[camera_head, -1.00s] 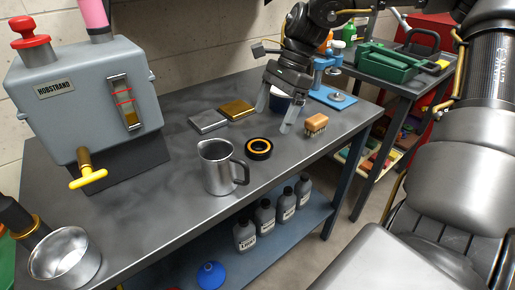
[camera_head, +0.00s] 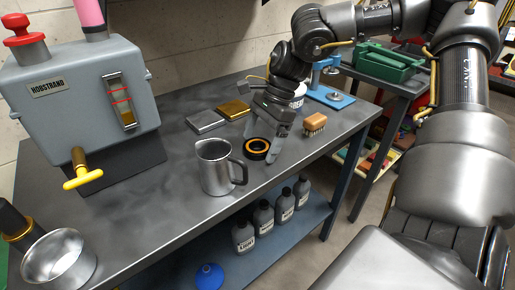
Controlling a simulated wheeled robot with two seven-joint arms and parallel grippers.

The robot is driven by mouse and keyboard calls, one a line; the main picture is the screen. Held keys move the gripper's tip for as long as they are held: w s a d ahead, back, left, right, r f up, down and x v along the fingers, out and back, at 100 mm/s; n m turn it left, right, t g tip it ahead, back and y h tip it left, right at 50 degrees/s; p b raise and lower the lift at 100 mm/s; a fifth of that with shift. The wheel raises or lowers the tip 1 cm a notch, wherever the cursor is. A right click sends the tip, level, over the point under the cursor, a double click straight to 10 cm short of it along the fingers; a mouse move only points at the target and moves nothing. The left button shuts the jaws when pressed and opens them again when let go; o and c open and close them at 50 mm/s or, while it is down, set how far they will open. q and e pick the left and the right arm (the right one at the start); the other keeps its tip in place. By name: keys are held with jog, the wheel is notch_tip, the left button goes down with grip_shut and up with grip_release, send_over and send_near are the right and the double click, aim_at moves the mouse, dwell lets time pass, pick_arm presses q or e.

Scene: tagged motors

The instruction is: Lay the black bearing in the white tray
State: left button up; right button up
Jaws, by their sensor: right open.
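The black bearing (camera_head: 257,149), a dark ring with an orange inner band, lies flat on the grey workbench, just right of the metal jug. My right gripper (camera_head: 263,139) points down right over the bearing, its fingers apart and empty. One finger is at the bearing's right side and the other is behind it. I cannot tell whether they touch it. I see no tray that is clearly white. My left gripper is not in view.
The metal jug (camera_head: 215,168) stands close left of the bearing. The grey machine (camera_head: 85,100) fills the left.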

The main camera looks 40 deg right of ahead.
jog(key=c, duration=1.3)
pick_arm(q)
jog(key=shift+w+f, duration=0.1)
pick_arm(e)
jog(key=shift+o, duration=0.2)
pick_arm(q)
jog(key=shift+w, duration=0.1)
pick_arm(e)
jog(key=shift+r, duration=0.1)
jog(key=shift+r, duration=0.55)
notch_tip(320, 180, up, 3)
jog(key=shift+s+d+f, duration=0.15)
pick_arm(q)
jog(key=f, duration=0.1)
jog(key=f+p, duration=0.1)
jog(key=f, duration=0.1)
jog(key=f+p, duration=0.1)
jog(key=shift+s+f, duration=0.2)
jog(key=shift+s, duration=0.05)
pick_arm(e)
jog(key=s+d+r, duration=0.7)
jog(key=s+r, duration=0.2)
jog(key=s, duration=0.2)
jog(key=shift+s+d, duration=0.15)
jog(key=shift+d, duration=0.15)
